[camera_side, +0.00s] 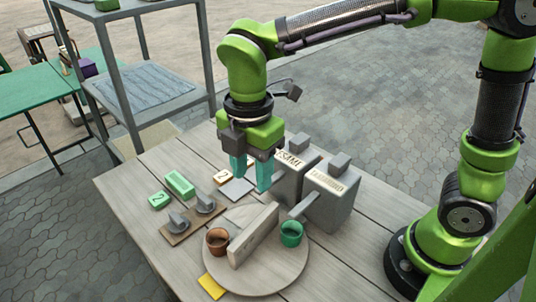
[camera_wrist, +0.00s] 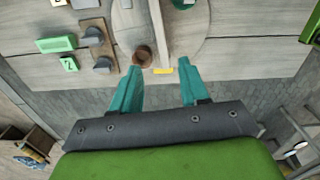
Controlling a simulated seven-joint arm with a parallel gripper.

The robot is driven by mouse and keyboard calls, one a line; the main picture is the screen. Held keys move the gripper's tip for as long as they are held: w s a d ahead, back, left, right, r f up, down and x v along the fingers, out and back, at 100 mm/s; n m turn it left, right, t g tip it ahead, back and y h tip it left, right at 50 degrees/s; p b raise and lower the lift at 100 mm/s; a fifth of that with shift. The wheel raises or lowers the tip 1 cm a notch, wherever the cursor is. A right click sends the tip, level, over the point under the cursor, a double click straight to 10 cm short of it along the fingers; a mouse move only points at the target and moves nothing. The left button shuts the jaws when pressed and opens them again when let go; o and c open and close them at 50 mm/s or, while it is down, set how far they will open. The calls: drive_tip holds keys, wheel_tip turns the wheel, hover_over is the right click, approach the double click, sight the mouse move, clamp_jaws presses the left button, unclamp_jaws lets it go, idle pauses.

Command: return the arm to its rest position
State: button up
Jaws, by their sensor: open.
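My gripper (camera_side: 251,173) has two teal fingers. It hangs pointing down above the wooden table (camera_side: 130,185), with its fingers apart and nothing between them. In the wrist view my gripper (camera_wrist: 158,82) shows the two fingers well separated, with the table edge and paving beyond. In the side view the fingers appear over the area behind the round board (camera_side: 285,278). My green arm reaches across the top from its base at the right.
The round board bears a brown cup (camera_side: 217,241), a green cup (camera_side: 291,234) and an upright divider (camera_side: 253,236). Two grey dispensers (camera_side: 328,195) stand close right of my gripper. Switches on a brown plate (camera_side: 190,222) and green blocks (camera_side: 180,185) lie left. A metal shelf (camera_side: 150,88) stands behind.

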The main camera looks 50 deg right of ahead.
drive_tip(key=s+d+r+m+t+y, duration=0.1)
drive_tip(key=s+d+r+m+t, duration=0.1)
drive_tip(key=d+m, duration=0.6)
drive_tip(key=s+d+r+m+t+y, duration=0.1)
drive_tip(key=s+d+m+t, duration=0.3)
drive_tip(key=d+m, duration=0.5)
drive_tip(key=m+t, duration=0.1)
drive_tip(key=m, duration=0.5)
drive_tip(key=shift+s+d+r, duration=0.15)
drive_tip(key=shift+s+r, duration=0.05)
drive_tip(key=shift+r, duration=0.15)
